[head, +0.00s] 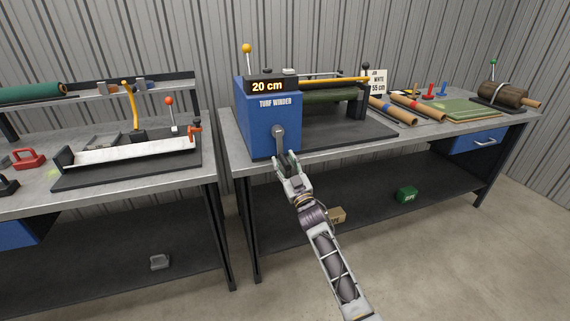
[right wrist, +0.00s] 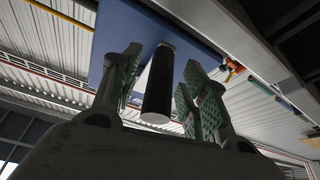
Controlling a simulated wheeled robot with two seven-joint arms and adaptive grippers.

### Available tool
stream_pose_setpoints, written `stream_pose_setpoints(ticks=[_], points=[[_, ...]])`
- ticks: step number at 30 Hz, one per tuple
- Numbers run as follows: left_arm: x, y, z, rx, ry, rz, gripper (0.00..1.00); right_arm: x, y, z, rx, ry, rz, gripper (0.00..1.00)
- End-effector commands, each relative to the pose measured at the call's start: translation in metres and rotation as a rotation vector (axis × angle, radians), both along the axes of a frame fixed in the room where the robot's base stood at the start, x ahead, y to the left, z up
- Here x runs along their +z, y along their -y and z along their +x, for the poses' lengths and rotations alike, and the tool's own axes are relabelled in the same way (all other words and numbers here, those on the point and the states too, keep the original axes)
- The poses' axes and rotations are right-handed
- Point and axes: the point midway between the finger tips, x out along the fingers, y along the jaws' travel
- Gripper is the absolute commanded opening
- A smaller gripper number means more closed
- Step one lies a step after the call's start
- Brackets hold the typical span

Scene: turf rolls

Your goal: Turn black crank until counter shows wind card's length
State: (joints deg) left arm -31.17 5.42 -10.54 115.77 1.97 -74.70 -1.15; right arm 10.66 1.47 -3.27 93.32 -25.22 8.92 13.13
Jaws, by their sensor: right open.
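The blue turf winder (head: 268,128) stands on the right bench, and its counter (head: 267,86) reads 20 cm. Its crank arm (head: 279,136) hangs down on the front face. In the right wrist view the black crank handle (right wrist: 158,88) points toward the camera between my right gripper's padded fingers, with gaps on both sides. In the head view my right gripper (head: 286,160) is open at the crank's lower end and hides the handle. A white card (head: 379,83) behind the winder shows "WHITE" and "55 cm"; its upper line is partly covered. My left gripper is out of view.
Brown rolls (head: 410,107), a green turf stack (head: 464,109) and a dark roll on a stand (head: 503,95) lie right of the winder. A cutting tray (head: 130,153) is on the left bench. A green box (head: 407,194) sits on the lower shelf.

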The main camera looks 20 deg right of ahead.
Motion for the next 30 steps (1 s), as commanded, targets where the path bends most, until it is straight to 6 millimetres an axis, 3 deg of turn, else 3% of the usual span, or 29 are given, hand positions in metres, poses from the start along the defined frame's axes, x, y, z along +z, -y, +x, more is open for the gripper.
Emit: stream_pose_setpoints(ticks=[5,15,30], points=[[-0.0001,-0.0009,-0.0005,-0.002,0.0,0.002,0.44,-0.0001,-0.0001,-0.0001,0.0,0.0,0.0,0.43],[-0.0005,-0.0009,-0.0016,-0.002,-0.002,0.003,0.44,-0.0002,0.0,-0.0002,0.0,0.0,0.0,0.0],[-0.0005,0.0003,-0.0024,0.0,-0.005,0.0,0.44,-0.0002,0.0053,-0.0004,0.0,0.0,0.015,0.0]])
